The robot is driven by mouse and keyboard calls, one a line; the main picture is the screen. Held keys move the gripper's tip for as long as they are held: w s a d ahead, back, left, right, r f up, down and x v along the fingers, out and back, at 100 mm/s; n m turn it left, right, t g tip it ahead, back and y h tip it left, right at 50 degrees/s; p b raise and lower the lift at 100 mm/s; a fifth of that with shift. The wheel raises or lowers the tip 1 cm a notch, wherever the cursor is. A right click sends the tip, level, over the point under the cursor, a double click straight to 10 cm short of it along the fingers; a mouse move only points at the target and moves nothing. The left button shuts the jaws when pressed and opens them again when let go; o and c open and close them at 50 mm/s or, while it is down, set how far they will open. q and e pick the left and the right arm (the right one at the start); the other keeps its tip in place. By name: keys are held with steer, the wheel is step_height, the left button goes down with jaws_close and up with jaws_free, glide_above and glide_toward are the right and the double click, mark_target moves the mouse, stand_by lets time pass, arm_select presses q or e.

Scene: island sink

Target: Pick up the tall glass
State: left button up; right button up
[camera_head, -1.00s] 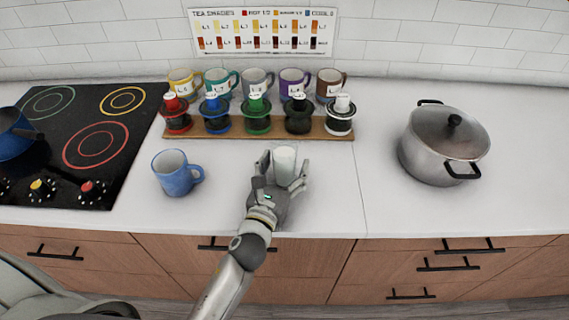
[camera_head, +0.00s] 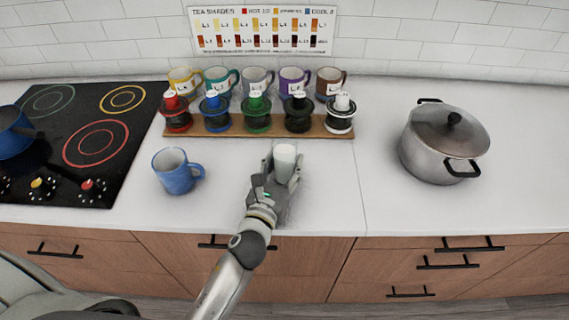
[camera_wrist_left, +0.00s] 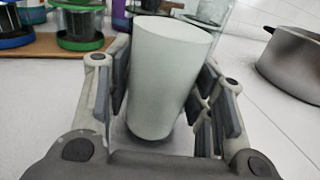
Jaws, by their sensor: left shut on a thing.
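The tall glass (camera_head: 285,160) is a pale, whitish, plain cylinder near the front of the white counter. It stands upright between the fingers of my left gripper (camera_head: 280,174). The left wrist view shows the glass (camera_wrist_left: 165,75) large, with the fingers of the gripper (camera_wrist_left: 160,100) on both sides of it. My left gripper is shut on the glass. The glass's base is partly hidden by the hand, so I cannot tell whether it touches the counter. My right gripper is not in view.
A blue mug (camera_head: 176,172) stands left of the glass. Behind it, a wooden board (camera_head: 225,133) holds several jars, with mugs further back. A lidded pot (camera_head: 444,145) stands right, the cooktop (camera_head: 88,130) left. The counter between glass and pot is clear.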

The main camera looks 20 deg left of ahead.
mark_target(280, 165)
arm_select(q)
steer(key=shift+r+p, duration=0.45)
steer(key=shift+r, duration=1.1)
steer(key=s+a+r+p, duration=0.2)
steer(key=s+a+r, duration=0.4)
steer(key=s+r, duration=0.3)
steer(key=shift+s+a+r, duration=0.25)
steer(key=shift+s+r, duration=0.05)
steer(key=shift+s, duration=1.25)
